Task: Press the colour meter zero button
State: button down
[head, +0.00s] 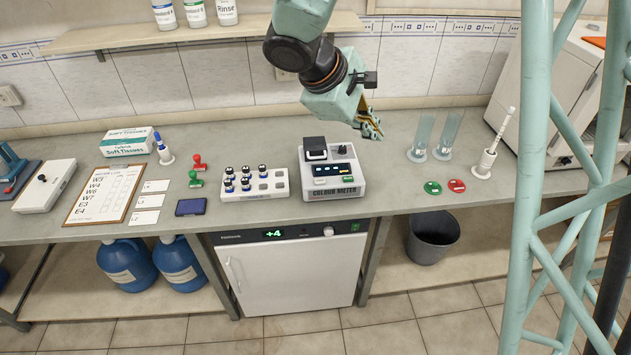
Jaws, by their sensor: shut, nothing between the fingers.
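The colour meter (349,191) is a pale grey box labelled "COLOUR METER" on the bench, in the middle of the head view. It has a black sample block (315,147) at the back left, a dark knob (342,150) and a lit display (333,169). Small buttons sit below the display, a green one (348,180) among them; their labels are too small to read. My gripper (376,133) is above and behind the meter's right side, apart from it. Its fingers are together and hold nothing.
A white rack (277,186) of capped vials stands left of the meter. Two clear cylinders (420,134) (446,134), a green disc (432,188) and a red disc (456,186) are to the right. A shelf (120,37) with bottles runs above the bench.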

jog(key=w+a+f+n+t+p, duration=0.1)
jog(key=w+a+f+n, duration=0.4)
jog(key=a+f, duration=0.5)
jog(key=w+a+t, duration=0.1)
jog(key=a, duration=0.2)
jog(key=shift+w+f, duration=0.25)
jog(key=shift+f, duration=0.15)
jog(key=shift+f, duration=0.1)
jog(key=b, duration=0.3)
send_over(319, 182)
jog(key=shift+d+f, duration=0.1)
jog(key=shift+f, duration=3.05)
jog(key=shift+f+b, duration=1.05)
jog(key=shift+b, duration=0.1)
